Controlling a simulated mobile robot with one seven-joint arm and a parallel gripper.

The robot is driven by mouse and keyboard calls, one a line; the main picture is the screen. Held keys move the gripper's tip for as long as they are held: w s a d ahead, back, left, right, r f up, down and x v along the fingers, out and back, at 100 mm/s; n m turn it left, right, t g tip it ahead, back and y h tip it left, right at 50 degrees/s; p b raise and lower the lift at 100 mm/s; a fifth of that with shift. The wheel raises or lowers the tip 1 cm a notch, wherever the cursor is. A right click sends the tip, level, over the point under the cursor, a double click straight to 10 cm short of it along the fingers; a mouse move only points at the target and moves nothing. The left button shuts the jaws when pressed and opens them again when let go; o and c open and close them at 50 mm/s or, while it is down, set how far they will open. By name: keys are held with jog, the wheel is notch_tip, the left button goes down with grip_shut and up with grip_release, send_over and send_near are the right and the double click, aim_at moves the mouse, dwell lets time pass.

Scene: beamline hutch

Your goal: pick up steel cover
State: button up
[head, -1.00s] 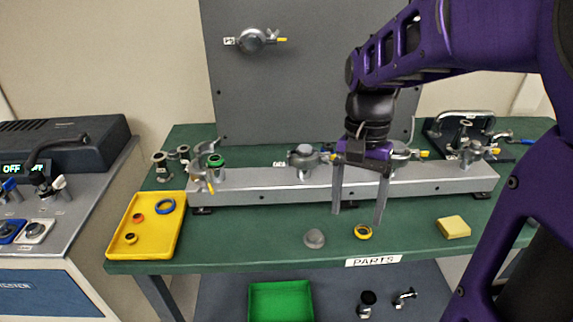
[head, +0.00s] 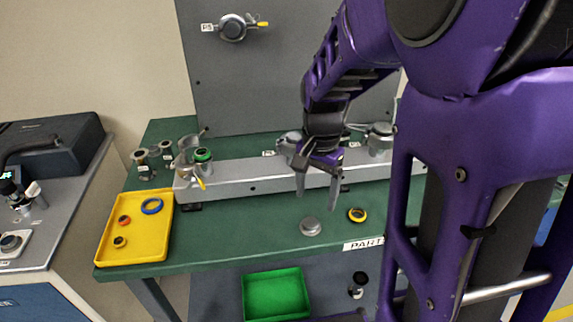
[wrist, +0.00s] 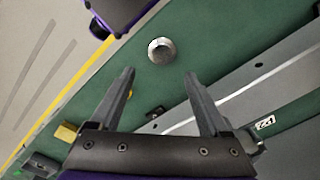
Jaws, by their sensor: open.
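The steel cover (head: 310,226) is a small round grey piece lying on the green table near its front edge. It also shows in the wrist view (wrist: 161,50), ahead of the gap between the fingers. My gripper (head: 317,200) is open and empty, pointing down above the table. In the head view its fingertips appear just above and behind the cover, without visible contact. In the wrist view my gripper (wrist: 160,75) has its two fingers wide apart, with the cover beyond the tips.
A yellow-and-black ring (head: 357,215) lies right of the cover. A long grey rail (head: 255,180) with clamps stands behind. A yellow tray (head: 110,250) with rings is at the left. A green bin (head: 275,292) sits below the table edge. The table left of the cover is clear.

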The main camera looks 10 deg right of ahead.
aim_at(311, 222)
jog(key=f, duration=0.2)
jog(key=f+b, duration=0.1)
jog(key=f, duration=0.4)
jog(key=shift+a+f, duration=0.3)
jog(key=shift+a, duration=0.05)
jog(key=c, duration=1.2)
